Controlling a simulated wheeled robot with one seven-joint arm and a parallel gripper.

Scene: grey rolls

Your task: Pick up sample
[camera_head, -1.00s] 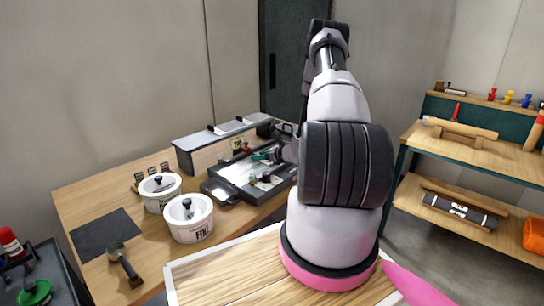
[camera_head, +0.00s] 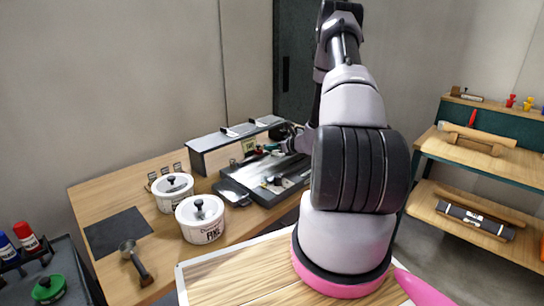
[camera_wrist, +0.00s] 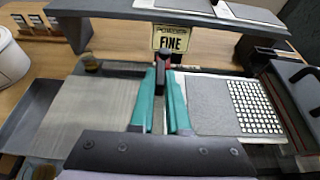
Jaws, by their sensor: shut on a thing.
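In the wrist view my gripper (camera_wrist: 164,72) has teal fingers shut on a small dark and reddish upright thing (camera_wrist: 163,58), seemingly the sample. Most of it is hidden between the fingertips, so its full shape cannot be told. In the head view the gripper (camera_head: 268,149) is small and partly hidden by my arm, at the back of the dark tray on the bench. The sample cannot be made out there.
A grey raised shelf (camera_head: 215,143) spans behind the gripper. In the wrist view, a grey plate (camera_wrist: 85,112) lies left and a dotted white panel (camera_wrist: 262,106) right.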

